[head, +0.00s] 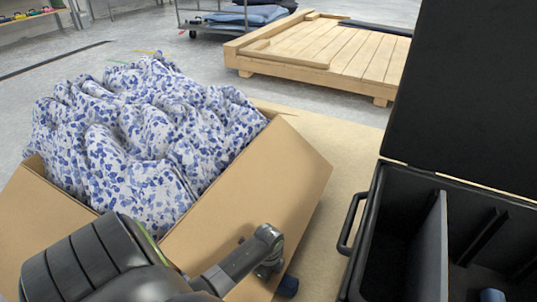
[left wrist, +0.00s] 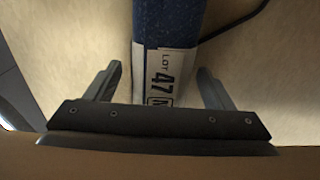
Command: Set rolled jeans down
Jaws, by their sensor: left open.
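The rolled jeans are a dark blue roll (left wrist: 170,22) with a white label reading "LOT 47", seen in the left wrist view. They lie on a pale tan surface. A small dark blue end (head: 288,286), probably of this roll, shows at the bottom of the head view. My left gripper (left wrist: 158,72) is open, with one finger on each side of the labelled end and a visible gap to each. In the head view my left arm reaches in front of the cardboard box, and its fingertips are hidden. My right gripper is not in view.
A cardboard box (head: 270,190) holds blue-and-white patterned cloth (head: 130,130). An open black case (head: 439,240) with dividers stands at the right, with its lid up. A wooden pallet (head: 340,50) lies behind. A dark cable (left wrist: 236,20) runs near the roll.

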